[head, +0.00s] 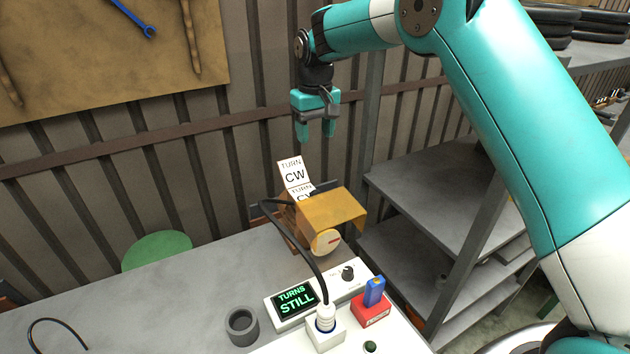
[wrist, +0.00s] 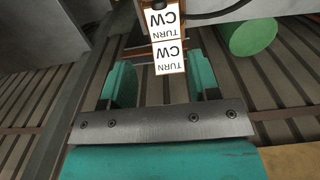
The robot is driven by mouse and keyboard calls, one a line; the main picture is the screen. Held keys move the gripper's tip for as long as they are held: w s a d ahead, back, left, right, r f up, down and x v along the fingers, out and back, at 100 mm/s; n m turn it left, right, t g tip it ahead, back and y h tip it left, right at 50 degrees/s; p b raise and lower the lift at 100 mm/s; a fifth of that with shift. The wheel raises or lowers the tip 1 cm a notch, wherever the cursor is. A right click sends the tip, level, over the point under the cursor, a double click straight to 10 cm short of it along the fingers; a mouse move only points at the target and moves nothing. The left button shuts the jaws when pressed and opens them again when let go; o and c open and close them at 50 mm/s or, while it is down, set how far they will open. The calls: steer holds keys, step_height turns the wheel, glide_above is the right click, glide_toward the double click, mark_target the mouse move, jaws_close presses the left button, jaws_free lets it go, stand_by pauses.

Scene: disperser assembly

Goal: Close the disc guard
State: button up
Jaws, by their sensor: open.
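A yellow-orange sheet cover, which looks like the disc guard (head: 337,207), sits on top of the machine at the table's back edge. Its flat top juts out to the right above a round orange drum with a pale face (head: 326,241). Whether a disc sits under it is hidden. White "TURN CW" labels (head: 293,174) stand behind the cover. The labels also show upside down in the wrist view (wrist: 167,37), between the fingers. My gripper (head: 316,130) is open and empty, pointing down, above and behind the cover and apart from it. Its two teal fingers show in the wrist view (wrist: 162,88).
On the table (head: 195,290) are a display reading "TURNS STILL" (head: 295,299), a plug with a black cable (head: 325,318), a red block with a blue piece (head: 373,300) and a grey ring (head: 241,326). A green round stool (head: 157,249) and grey shelves (head: 440,205) flank the machine.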

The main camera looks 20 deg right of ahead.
mark_target(315, 191)
steer(key=f+p, duration=0.3)
steer(key=f, duration=0.5)
steer(key=f+p, duration=0.3)
steer(key=f, duration=0.6)
steer(key=shift+w+f+p, duration=0.2)
steer(key=shift+f+p, duration=0.1)
steer(key=shift+p, duration=0.1)
jaws_close()
